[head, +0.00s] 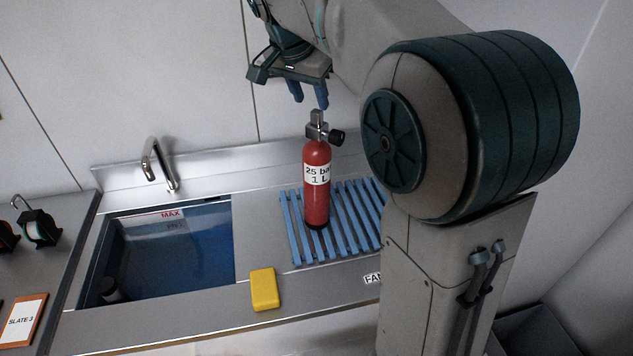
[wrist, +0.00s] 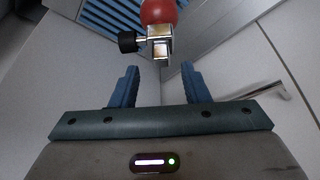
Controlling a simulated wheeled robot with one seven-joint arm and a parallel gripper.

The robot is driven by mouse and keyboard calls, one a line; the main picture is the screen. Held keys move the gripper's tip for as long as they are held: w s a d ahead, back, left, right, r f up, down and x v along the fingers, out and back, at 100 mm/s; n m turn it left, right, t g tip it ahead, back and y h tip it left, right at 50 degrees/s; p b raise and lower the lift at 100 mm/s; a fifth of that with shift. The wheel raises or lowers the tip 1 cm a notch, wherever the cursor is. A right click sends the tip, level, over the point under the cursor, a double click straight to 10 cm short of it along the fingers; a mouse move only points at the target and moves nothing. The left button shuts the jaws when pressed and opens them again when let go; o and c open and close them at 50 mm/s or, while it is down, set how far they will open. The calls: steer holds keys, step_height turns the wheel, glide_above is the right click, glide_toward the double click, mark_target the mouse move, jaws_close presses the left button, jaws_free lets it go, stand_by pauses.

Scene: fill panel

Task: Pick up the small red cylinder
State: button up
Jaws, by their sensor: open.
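The small red cylinder (head: 316,190) stands upright on a blue slatted rack (head: 289,228). It has a white label reading "25 bar 1 L", a metal valve on top and a black knob to the right. In the wrist view the red cylinder (wrist: 158,11) shows at the top edge, with its valve pointing toward my gripper and most of its body cut off. My gripper (head: 311,101) is open and empty, just above and slightly left of the valve. Its two blue fingers (wrist: 158,82) show apart in the wrist view, with the valve beyond them.
A sink (head: 190,265) of blue water with a tap (head: 157,165) lies left of the rack. A yellow block (head: 264,289) sits on the front counter. A slate card (head: 22,318) and reels (head: 40,228) are at far left. A wall stands behind.

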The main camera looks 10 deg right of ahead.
mark_target(315, 112)
steer(key=shift+p+x, duration=0.8)
steer(key=shift+x, duration=3.1)
jaws_close()
steer(key=shift+w+r, duration=0.15)
steer(key=shift+r, duration=0.05)
